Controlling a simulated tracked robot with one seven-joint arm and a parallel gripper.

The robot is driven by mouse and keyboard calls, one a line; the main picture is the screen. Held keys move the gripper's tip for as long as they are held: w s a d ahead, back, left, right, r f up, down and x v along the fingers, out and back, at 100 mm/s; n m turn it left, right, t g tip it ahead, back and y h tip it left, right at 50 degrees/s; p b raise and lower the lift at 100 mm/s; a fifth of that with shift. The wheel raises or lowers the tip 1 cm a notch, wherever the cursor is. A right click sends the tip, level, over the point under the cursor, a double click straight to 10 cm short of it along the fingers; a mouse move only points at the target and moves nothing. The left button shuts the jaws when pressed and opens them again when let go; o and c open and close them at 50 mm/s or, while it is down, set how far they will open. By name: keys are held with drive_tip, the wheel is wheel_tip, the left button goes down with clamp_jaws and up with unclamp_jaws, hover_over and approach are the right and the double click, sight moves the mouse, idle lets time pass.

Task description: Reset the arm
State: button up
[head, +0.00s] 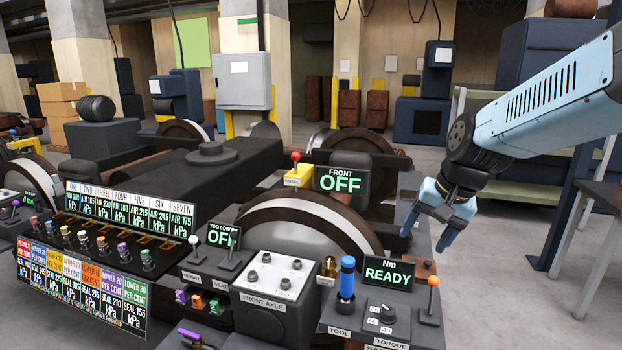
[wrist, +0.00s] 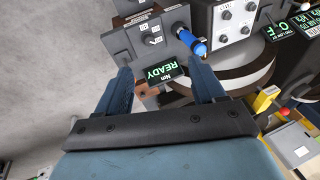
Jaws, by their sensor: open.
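My gripper (head: 432,222) is light blue with a dark wrist and hangs at the right in the head view, above the right end of the control bench. Its two fingers are apart with nothing between them. In the wrist view my gripper (wrist: 160,82) points toward the bench, and the READY screen (wrist: 166,71) shows between the fingertips. The blue tool (head: 347,278) stands upright in its TOOL holder, left of the torque dial (head: 385,312). The arm reaches in from the upper right.
The front axle box (head: 265,290) and an orange-knobbed lever (head: 432,295) sit on the bench. A display reads FRONT OFF (head: 341,180) behind a large wheel (head: 300,232). A lettered panel of pressures (head: 82,275) is at the left. Grey floor is clear right of the bench.

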drive_tip(key=s+d+r+n+t+h, duration=0.1)
drive_tip(key=s+r+n, duration=0.3)
drive_tip(key=s, duration=0.7)
drive_tip(key=shift+s+r+t+h, duration=0.3)
drive_tip(key=shift+r+t+h, duration=0.3)
drive_tip(key=shift+r+t, duration=0.25)
